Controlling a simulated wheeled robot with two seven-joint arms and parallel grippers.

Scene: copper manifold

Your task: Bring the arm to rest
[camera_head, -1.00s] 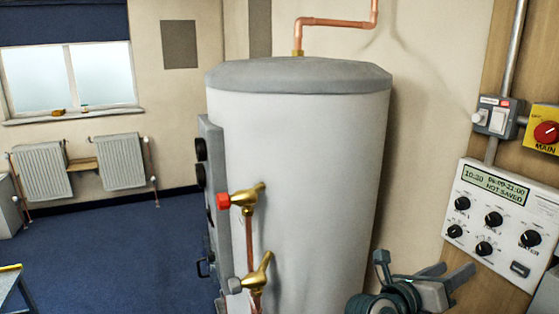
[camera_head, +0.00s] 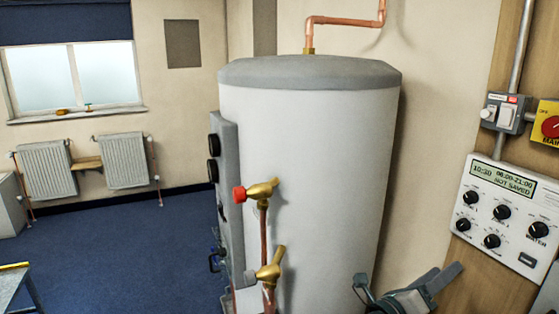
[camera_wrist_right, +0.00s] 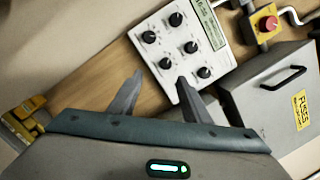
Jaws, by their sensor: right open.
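My right gripper (camera_head: 446,277) shows at the bottom edge of the head view, right of the cylinder and below the control panel. Its fingers are apart with nothing between them. In the right wrist view the two fingers of the gripper (camera_wrist_right: 160,84) point toward the wooden board and the lower part of the white control panel (camera_wrist_right: 170,60). I cannot tell the exact gap to the panel. My left gripper is not in view.
A large white cylinder (camera_head: 320,160) with brass valves (camera_head: 261,190) and copper pipe stands in the middle. The control panel (camera_head: 508,210) is on the wooden wall board at right. A grey box (camera_wrist_right: 270,100) is near the panel. Blue floor (camera_head: 120,240) is open at left.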

